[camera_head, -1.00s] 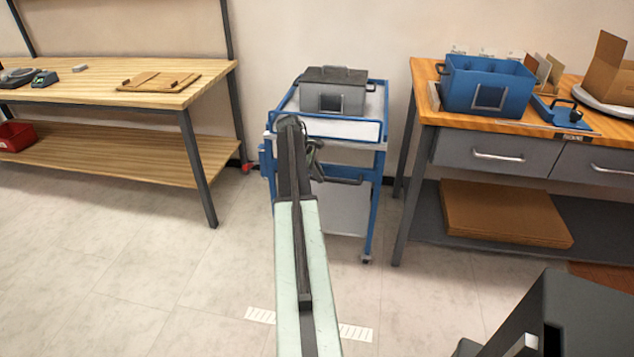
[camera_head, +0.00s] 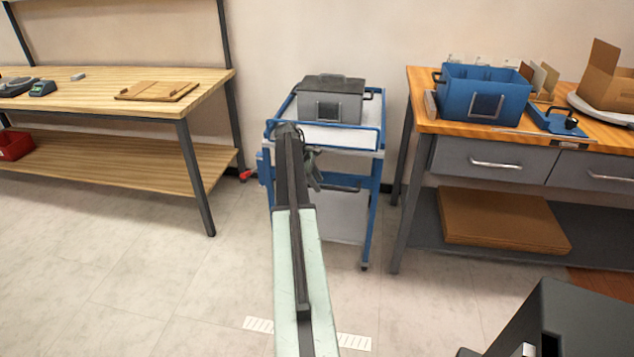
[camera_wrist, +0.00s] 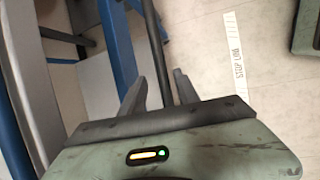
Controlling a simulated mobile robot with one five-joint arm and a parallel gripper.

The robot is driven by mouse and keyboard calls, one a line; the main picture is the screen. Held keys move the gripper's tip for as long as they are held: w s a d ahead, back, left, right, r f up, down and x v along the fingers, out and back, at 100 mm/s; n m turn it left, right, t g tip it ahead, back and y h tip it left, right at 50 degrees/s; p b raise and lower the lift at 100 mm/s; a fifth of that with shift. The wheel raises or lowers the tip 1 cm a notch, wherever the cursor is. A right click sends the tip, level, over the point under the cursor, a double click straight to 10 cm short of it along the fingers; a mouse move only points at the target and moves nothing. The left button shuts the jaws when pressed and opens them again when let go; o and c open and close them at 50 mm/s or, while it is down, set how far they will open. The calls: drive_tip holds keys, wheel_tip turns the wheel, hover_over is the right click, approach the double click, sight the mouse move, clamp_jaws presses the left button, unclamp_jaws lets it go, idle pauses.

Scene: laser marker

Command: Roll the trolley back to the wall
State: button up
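The trolley (camera_head: 327,134) is blue-framed with pale shelves and stands between two benches, near the wall. A grey lidded box (camera_head: 331,100) sits on its top shelf. A dark handle bar (camera_head: 345,188) crosses the trolley's near side, partly hidden by my arm. My gripper (camera_head: 315,171) is at the left part of this bar. In the wrist view, my gripper's two fingers (camera_wrist: 160,93) are apart. A dark bar (camera_wrist: 155,30) runs between them with visible gaps, so the gripper looks open around it. Contact with the bar cannot be told.
A wooden bench (camera_head: 80,95) stands left, its leg close to the trolley. A packing bench (camera_head: 440,125) with a blue crate (camera_head: 485,92) stands close on the right. A red lever (camera_head: 248,174) shows at the trolley's left. A striped floor marking (camera_head: 355,342) lies in front. Floor at front left is clear.

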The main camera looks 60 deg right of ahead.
drive_tip(key=p+v, duration=0.6)
drive_tip(key=v, duration=0.1)
drive_tip(key=shift+w+r+p, duration=0.2)
drive_tip(key=shift+r+p, duration=0.1)
drive_tip(key=shift+p, duration=0.05)
drive_tip(key=shift+a, duration=0.1)
